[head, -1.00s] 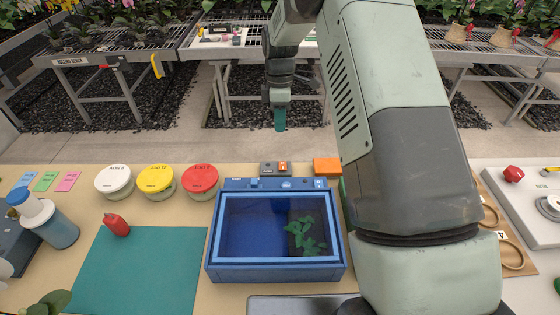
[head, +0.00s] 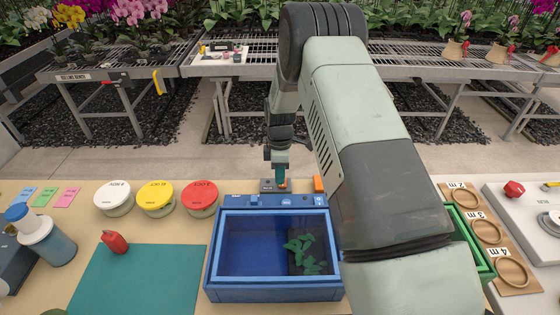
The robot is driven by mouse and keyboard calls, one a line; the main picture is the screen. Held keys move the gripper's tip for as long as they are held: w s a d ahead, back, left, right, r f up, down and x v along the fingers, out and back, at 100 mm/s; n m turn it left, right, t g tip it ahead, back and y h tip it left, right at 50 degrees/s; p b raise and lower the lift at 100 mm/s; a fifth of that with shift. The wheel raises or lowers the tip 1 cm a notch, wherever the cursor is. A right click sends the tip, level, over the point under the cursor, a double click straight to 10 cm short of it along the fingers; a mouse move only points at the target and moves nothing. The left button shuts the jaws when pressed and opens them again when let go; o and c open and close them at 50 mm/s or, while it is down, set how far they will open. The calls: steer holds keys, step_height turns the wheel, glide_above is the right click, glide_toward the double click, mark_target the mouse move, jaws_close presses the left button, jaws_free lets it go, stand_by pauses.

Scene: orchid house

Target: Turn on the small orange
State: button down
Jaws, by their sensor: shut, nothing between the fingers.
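A small dark grey box (head: 266,186) stands on the table just behind the blue case. In the earlier head frame an orange switch showed on its right half. Now my gripper (head: 281,181) is over that half and mostly hides the switch. My gripper is shut and empty, pointing down with its teal fingertips at or just above the switch. I cannot tell whether they touch it, or which way the switch is set. A plain orange block (head: 318,184) stands to the right of the grey box, partly hidden by my arm.
The blue case (head: 214,262) with a clear lid and green leaves inside stands in front. Red (head: 201,195), yellow (head: 156,196) and white (head: 114,195) round-topped jars stand to the left. A green mat (head: 137,280) lies front left. Wooden rings (head: 487,231) on a board are at right.

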steer(key=shift+f, duration=0.75)
steer(key=shift+s+f, duration=0.25)
steer(key=shift+f, duration=0.05)
steer(key=shift+w+r, duration=0.3)
steer(key=shift+w, duration=0.5)
step_height(320, 180, up, 14)
steer(key=s, duration=0.2)
